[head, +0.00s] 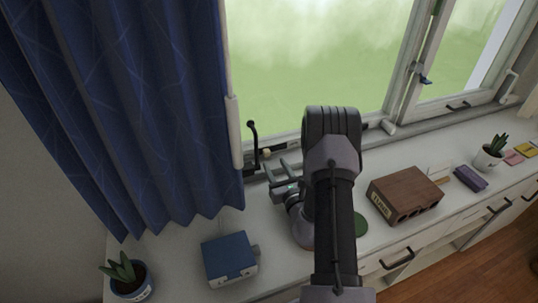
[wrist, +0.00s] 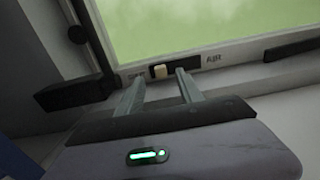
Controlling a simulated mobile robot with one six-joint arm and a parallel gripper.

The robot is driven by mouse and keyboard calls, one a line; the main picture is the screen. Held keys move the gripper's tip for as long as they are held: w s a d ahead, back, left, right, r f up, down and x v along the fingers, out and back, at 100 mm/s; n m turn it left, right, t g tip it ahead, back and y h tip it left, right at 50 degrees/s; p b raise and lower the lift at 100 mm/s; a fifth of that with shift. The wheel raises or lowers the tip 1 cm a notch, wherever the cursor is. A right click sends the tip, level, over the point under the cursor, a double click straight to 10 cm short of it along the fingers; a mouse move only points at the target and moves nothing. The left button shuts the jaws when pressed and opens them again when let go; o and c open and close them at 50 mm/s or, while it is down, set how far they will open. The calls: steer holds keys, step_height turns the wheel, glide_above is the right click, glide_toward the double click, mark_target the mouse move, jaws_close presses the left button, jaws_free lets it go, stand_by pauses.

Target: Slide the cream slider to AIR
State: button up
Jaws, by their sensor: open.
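The cream slider (wrist: 160,71) is a small block at the left end of a dark slot (wrist: 186,66) in the window frame. The AIR label (wrist: 214,58) is beyond the slot's right end. Another label left of the slot is partly hidden by a finger. In the head view the slider (head: 266,153) shows as a small cream spot on the frame. My gripper (wrist: 161,76) is open, its two fingers pointing at the frame on either side of the slider in the picture. It shows in the head view (head: 275,164); I cannot tell if it touches the slider.
A black window handle (head: 253,143) stands just left of my gripper. The blue curtain (head: 150,110) hangs further left. A blue box (head: 229,259), a brown block with holes (head: 405,194) and potted plants (head: 131,278) stand on the white sill.

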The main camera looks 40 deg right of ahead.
mark_target(268, 152)
steer(key=x, duration=0.6)
jaws_close()
stand_by(1.3)
